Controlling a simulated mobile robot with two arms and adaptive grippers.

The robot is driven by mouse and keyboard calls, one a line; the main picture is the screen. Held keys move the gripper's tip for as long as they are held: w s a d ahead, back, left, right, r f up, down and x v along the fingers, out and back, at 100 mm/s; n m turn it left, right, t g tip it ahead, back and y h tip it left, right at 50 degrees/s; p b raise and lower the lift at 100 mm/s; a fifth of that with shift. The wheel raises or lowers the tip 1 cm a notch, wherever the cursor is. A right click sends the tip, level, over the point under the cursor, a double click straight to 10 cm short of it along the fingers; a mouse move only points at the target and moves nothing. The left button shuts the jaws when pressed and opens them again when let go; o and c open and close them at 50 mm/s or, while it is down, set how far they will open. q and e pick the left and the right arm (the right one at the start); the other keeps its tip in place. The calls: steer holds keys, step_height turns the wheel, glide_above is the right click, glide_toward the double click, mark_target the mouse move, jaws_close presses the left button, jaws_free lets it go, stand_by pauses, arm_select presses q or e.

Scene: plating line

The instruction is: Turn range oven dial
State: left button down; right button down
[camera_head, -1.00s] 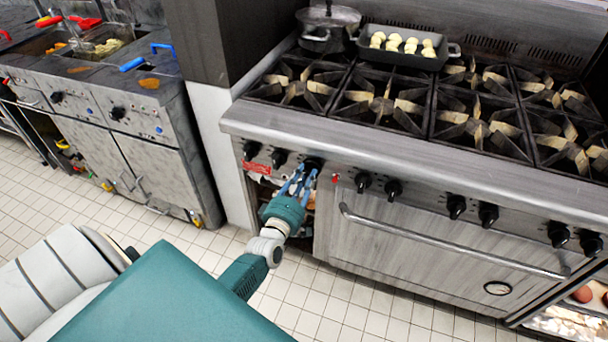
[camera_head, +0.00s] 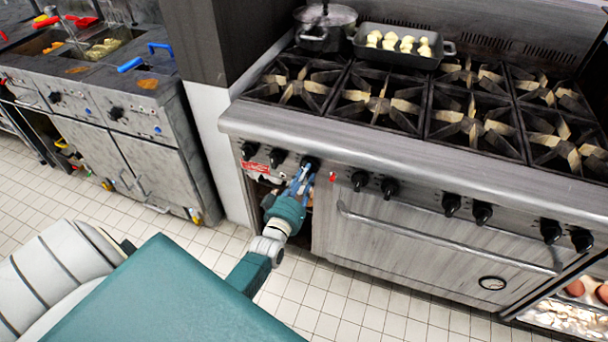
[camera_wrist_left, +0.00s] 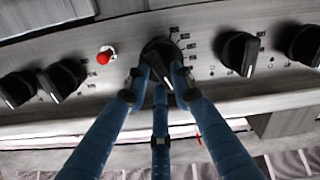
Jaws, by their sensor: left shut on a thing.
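The range (camera_head: 400,150) has a front panel with a row of black dials. My left gripper (camera_head: 305,172) reaches up to the panel and its blue fingers are closed around one black dial (camera_head: 309,163), left of the red light. In the left wrist view the fingers of the gripper (camera_wrist_left: 163,85) are on both sides of the dial (camera_wrist_left: 160,52) and below it. Marks are printed around the dial, and its pale pointer line tilts to the lower right. The fingers partly hide the dial. My right gripper is not in view.
A red indicator light (camera_head: 333,177) sits beside the held dial, and more dials (camera_head: 389,188) line the panel. The oven door handle (camera_head: 440,240) sticks out below. A pot (camera_head: 325,38) and a pan of pale food (camera_head: 362,48) stand on the range. A fryer unit (camera_head: 120,110) is at the left.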

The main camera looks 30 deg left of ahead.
arm_select(q)
steer(key=shift+d+f+m, duration=0.1)
steer(key=shift+f+m, duration=0.05)
steer(key=shift+m, duration=0.95)
steer(key=shift+d+f+m, duration=0.1)
steer(key=shift+m, duration=1)
steer(key=c, duration=1.5)
jaws_free()
steer(key=shift+o, duration=0.2)
steer(key=shift+r, duration=0.1)
steer(key=v, duration=1.2)
